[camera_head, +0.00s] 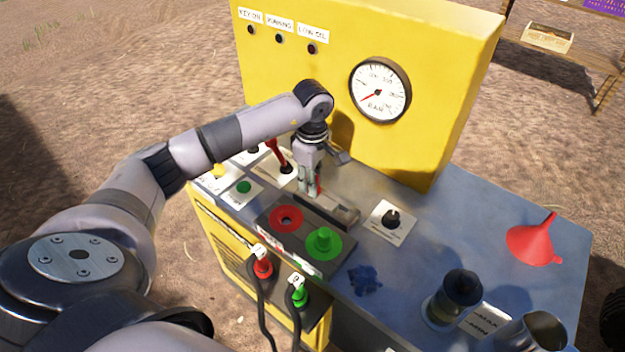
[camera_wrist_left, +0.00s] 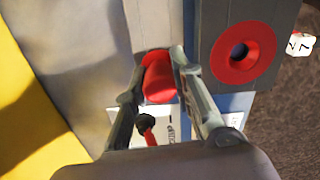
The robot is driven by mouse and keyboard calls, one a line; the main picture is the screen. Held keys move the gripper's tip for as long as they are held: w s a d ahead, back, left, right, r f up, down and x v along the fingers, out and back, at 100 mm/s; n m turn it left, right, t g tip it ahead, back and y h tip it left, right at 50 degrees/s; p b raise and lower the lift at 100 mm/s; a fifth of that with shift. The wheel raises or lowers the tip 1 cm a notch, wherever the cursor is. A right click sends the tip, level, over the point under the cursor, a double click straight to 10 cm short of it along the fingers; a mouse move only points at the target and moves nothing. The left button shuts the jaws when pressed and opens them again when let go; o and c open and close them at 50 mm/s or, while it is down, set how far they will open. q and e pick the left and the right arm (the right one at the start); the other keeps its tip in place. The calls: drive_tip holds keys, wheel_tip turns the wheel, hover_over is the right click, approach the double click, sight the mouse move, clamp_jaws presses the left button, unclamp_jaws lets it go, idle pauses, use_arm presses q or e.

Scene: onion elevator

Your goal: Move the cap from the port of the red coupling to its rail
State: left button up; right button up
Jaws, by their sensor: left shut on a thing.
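My left gripper (camera_head: 312,192) is shut on the red cap (camera_wrist_left: 160,82), with a finger on each side of it in the left wrist view (camera_wrist_left: 164,62). In the head view only a sliver of red shows at the fingers. The red coupling (camera_head: 286,219) is a flat red ring with an open dark port; it also shows right of the cap in the wrist view (camera_wrist_left: 243,54). The gripper is behind it, at the grey rail (camera_head: 343,213). I cannot tell whether the cap touches the rail. My right gripper is not in view.
The green coupling (camera_head: 324,244) carries a green cap beside the red one. A red lever (camera_head: 278,155) stands close behind the gripper, and a black knob (camera_head: 391,218) to its right. The yellow gauge panel (camera_head: 440,120) rises behind. A red funnel (camera_head: 535,241) lies far right.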

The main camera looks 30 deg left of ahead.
use_arm(q)
drive_tip(key=shift+f+b, duration=0.55)
drive_tip(key=shift+b, duration=0.15)
idle(0.8)
idle(0.5)
drive_tip(key=o, duration=1)
drive_tip(key=shift+o, duration=0.6)
drive_tip(key=shift+o, duration=1.4)
drive_tip(key=shift+r+p, duration=2.05)
drive_tip(key=shift+r, duration=1.5)
